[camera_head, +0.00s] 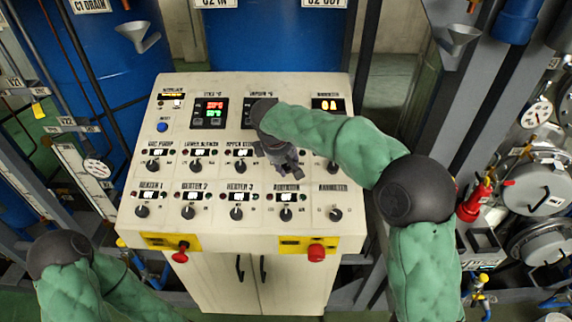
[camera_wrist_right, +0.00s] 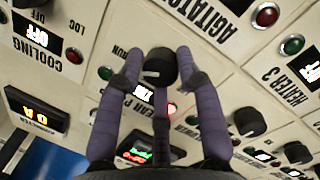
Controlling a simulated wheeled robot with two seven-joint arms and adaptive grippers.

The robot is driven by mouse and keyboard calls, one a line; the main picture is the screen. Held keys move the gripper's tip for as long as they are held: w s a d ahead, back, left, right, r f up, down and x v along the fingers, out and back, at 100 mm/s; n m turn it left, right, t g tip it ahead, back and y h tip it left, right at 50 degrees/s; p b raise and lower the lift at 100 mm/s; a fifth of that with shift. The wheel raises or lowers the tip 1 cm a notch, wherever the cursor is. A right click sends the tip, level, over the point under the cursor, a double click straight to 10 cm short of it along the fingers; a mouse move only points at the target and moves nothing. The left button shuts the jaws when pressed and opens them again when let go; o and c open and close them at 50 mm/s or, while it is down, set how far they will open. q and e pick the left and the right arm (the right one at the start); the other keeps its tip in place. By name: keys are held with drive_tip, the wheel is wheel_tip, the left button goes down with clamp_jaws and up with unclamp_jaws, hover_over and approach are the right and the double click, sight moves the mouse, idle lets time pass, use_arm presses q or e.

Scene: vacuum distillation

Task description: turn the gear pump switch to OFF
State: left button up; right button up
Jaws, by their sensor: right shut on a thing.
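My right gripper (camera_head: 284,162) reaches over the middle of the white control panel (camera_head: 180,120). In the right wrist view the gripper (camera_wrist_right: 158,72) has its fingers closed around a black knob (camera_wrist_right: 158,62), the gear pump switch. Its label (camera_wrist_right: 136,92) is partly covered by the fingers, with "EAR P" legible. A small lit display beside the label is partly hidden, and its word cannot be read. A red lamp (camera_wrist_right: 171,108) glows just below the knob. In the head view the gripper hides this switch. My left arm shows at the lower left, its gripper out of frame.
Neighbouring knobs sit close by: agitator (camera_head: 286,214), heater 3 (camera_head: 236,213) and cooling, whose display (camera_wrist_right: 28,28) reads OFF. Pipes and steel vessels (camera_head: 538,190) stand on the right.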

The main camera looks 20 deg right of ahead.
drive_tip(key=shift+s+f+n, duration=0.15)
drive_tip(key=shift+f+n, duration=0.05)
drive_tip(key=shift+n, duration=0.1)
drive_tip(key=n+p, duration=0.2)
drive_tip(key=shift+s+n, duration=0.1)
drive_tip(key=shift+n, duration=0.3)
drive_tip(key=n+p, duration=0.1)
drive_tip(key=n, duration=0.1)
drive_tip(key=shift+n+t, duration=0.3)
drive_tip(key=shift+t, duration=0.1)
drive_tip(key=n+p, duration=0.3)
drive_tip(key=n, duration=0.2)
drive_tip(key=shift+d+n+t, duration=0.15)
drive_tip(key=shift+n+t, duration=0.15)
drive_tip(key=shift+t, duration=0.1)
drive_tip(key=shift+r, duration=0.1)
